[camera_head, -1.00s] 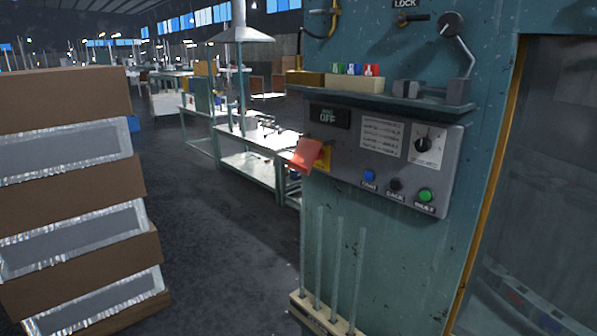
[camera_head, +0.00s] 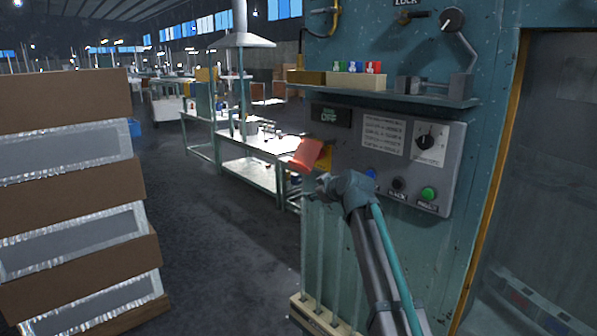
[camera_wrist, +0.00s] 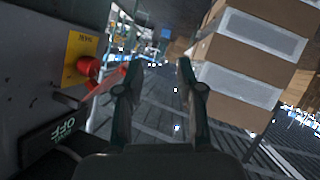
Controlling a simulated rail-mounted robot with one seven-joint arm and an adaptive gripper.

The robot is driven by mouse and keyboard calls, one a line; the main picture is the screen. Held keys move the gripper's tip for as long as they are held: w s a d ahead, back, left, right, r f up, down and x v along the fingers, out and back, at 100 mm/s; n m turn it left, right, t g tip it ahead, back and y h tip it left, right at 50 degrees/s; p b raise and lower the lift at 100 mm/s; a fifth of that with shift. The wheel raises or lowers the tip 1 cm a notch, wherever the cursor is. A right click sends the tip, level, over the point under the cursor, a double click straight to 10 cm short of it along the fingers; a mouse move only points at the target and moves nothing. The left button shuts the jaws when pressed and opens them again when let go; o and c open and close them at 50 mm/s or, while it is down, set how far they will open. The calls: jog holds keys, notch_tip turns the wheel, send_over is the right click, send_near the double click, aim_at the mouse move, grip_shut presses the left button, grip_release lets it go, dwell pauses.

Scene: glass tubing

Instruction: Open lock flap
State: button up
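A red flap (camera_head: 306,153) sticks out from the left edge of the grey control panel (camera_head: 400,190), over a yellow plate (camera_head: 324,157). In the wrist view the red flap (camera_wrist: 104,86) stands out edge-on beside a round red part (camera_wrist: 88,66) on the yellow plate. My gripper (camera_wrist: 157,72) is open and empty, with the flap just left of its left finger; I cannot tell whether they touch. In the head view my gripper (camera_head: 324,183) is just below the flap, its fingers hard to make out.
Glass tubes stand in a rack (camera_head: 318,318) below. Stacked boxes (camera_head: 70,150) stand left, with open floor (camera_head: 220,240) between.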

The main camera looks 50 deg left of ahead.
jog(key=n+y, duration=0.1)
jog(key=n, duration=0.1)
send_near(300, 164)
jog(key=f, duration=0.2)
jog(key=r+n, duration=0.1)
jog(key=n, duration=0.1)
jog(key=shift+y, duration=0.4)
jog(key=p+x, duration=0.3)
jog(key=x, duration=0.6)
jog(key=shift+a+r, duration=0.1)
jog(key=shift+r, duration=0.1)
jog(key=shift+x, duration=0.85)
jog(key=shift+f, duration=0.1)
grip_shut()
